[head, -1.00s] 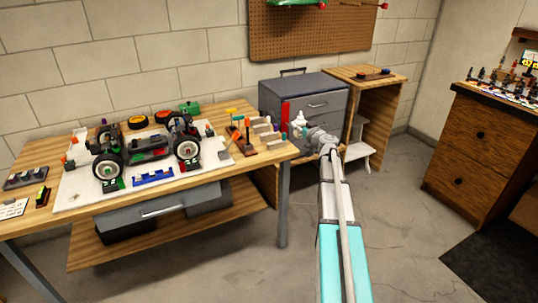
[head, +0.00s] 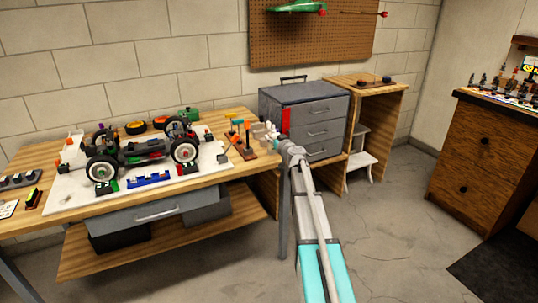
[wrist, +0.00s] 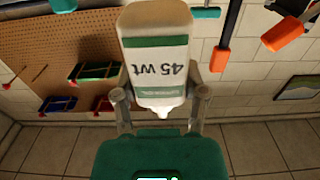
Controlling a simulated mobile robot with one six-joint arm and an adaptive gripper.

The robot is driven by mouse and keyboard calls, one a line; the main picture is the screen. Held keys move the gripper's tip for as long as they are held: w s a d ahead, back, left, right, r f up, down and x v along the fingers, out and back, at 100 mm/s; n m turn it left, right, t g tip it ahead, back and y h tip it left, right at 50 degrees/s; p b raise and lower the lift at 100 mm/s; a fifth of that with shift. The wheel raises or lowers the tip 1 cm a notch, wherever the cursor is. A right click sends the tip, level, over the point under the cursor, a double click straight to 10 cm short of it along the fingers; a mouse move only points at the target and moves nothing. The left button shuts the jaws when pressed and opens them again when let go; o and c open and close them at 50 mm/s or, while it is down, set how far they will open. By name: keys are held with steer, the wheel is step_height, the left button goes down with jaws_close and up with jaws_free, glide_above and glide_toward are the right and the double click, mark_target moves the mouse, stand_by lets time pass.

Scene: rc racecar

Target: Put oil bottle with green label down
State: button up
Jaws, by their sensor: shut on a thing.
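The oil bottle (wrist: 157,65) is white with a green label band and the text "45 wt", which appears upside down in the wrist view. My gripper (wrist: 160,96) is shut on it, with one finger on each side and the narrow white tip pointing down the picture. In the head view my gripper (head: 274,138) is at the right end of the wooden workbench (head: 75,226), beside the tool stand. The bottle is too small there to make out clearly, and I cannot tell whether it touches the bench.
An RC car (head: 140,150) stands on a white mat (head: 70,188) on the bench. A tool stand (head: 240,150) with colored handles is left of my gripper. A grey drawer cabinet (head: 320,105) is behind it. Colored tool handles (wrist: 224,55) show close in the wrist view.

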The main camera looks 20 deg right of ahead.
mark_target(269, 148)
steer(key=shift+w+a+f+b, duration=0.25)
steer(key=shift+f+b, duration=0.05)
steer(key=shift+f, duration=0.15)
steer(key=shift+w+a+f+b, duration=0.2)
steer(key=shift+w+f+b, duration=0.05)
steer(key=shift+f, duration=0.2)
steer(key=shift+w+a+f+b, duration=0.35)
steer(key=shift+w+f+b, duration=0.05)
steer(key=shift+f+b, duration=0.3)
steer(key=shift+s+f+b, duration=0.1)
steer(key=shift+f+b, duration=1.2)
steer(key=shift+b, duration=0.05)
steer(key=shift+f, duration=0.15)
steer(key=o, duration=1.2)
steer(key=shift+c, duration=0.2)
